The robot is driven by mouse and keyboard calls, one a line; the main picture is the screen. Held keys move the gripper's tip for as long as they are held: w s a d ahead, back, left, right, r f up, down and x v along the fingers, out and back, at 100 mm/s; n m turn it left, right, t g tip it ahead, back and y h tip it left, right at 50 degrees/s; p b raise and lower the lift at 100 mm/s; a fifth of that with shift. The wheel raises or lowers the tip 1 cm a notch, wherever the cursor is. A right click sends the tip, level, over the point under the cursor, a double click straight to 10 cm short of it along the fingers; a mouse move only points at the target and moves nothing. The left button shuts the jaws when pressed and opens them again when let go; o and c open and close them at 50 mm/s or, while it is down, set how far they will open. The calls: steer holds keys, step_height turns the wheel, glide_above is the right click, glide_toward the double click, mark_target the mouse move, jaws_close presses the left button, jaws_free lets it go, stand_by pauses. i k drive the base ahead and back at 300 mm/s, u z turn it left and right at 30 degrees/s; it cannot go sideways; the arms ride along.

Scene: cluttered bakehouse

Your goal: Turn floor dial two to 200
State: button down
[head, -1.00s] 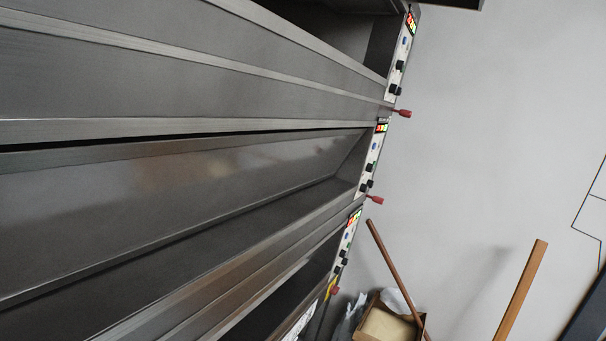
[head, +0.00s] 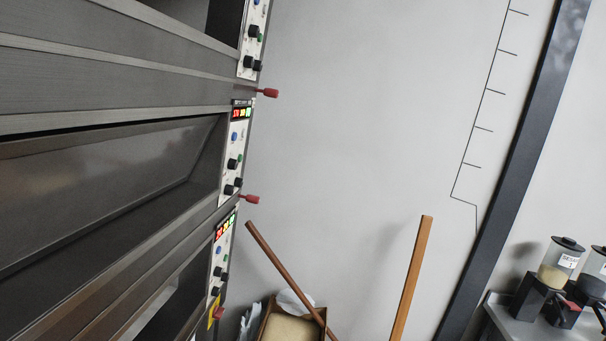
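A grey deck oven with stacked decks fills the left of the head view. Three white control panels run down its right edge: an upper panel (head: 247,68), a middle panel (head: 228,168) and a lower panel (head: 223,250). Each has black knobs, such as the upper knob (head: 254,31), the middle knob (head: 233,164) and the lower knob (head: 218,272). Red and green displays are lit on the middle panel (head: 242,113) and the lower panel (head: 225,226). The lettering and dial settings are too small to read. My gripper is not in view.
Red handles (head: 267,93) stick out beside the panels. A cardboard box (head: 268,327) and a leaning brown pole (head: 285,272) stand below. A wooden post (head: 412,275) stands mid-right. Grinder-like jars (head: 560,264) sit on a counter at right.

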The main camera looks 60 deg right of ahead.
mark_target(239, 182)
steer(key=z, duration=1.3)
steer(key=i, duration=0.6)
steer(key=u, duration=0.1)
steer(key=k, duration=0.55)
steer(key=z, duration=0.7)
steer(key=i, duration=0.5)
steer(key=u, duration=0.05)
